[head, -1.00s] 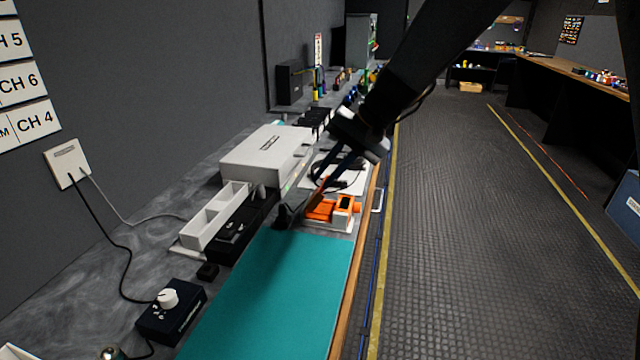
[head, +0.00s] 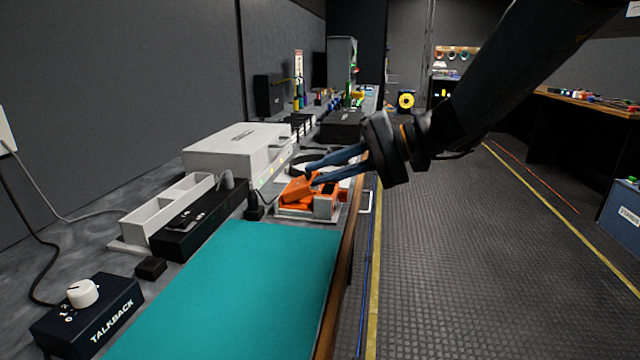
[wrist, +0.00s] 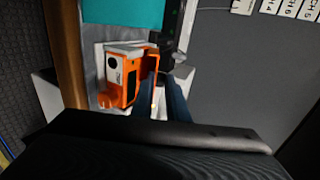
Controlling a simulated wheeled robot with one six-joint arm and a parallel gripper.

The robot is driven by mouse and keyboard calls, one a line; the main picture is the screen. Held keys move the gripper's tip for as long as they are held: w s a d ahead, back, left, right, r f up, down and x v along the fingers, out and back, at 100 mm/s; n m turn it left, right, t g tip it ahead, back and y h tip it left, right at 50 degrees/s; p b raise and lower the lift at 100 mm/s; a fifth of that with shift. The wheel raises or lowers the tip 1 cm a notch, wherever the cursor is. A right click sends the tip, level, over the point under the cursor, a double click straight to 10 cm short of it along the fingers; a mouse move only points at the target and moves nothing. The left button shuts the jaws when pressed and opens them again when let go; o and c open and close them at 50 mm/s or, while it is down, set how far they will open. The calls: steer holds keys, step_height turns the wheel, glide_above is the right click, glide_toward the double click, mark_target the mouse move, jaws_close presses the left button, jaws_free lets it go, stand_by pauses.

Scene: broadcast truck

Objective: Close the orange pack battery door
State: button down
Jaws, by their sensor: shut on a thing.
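The orange pack (head: 324,205) sits on a pale base on the bench, just beyond the teal mat. Its battery door (head: 297,188) is an orange flap on the left side, standing tilted up, not flush with the body. My gripper (head: 310,176) reaches in from the right, its dark blue fingers at the raised flap and closed on it. In the wrist view the pack (wrist: 121,78) lies left of my fingers, and the flap (wrist: 153,58) is at the fingertips (wrist: 163,78). The fingers partly hide the flap, so its exact grip point is unclear.
The teal mat (head: 235,290) is clear. A small black object (head: 254,207) stands close left of the pack. A white box (head: 235,150), a white divided tray (head: 168,208) and a talkback box (head: 86,315) are further left. A pale handle (head: 366,202) projects from the bench's right edge.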

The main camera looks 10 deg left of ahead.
steer(key=shift+d+f+y+b, duration=0.25)
steer(key=shift+f+y+b, duration=0.5)
steer(key=shift+b, duration=0.8)
steer(key=shift+r, duration=0.1)
steer(key=c, duration=1.8)
jaws_free()
steer(key=shift+s, duration=0.1)
steer(key=shift+d, duration=0.1)
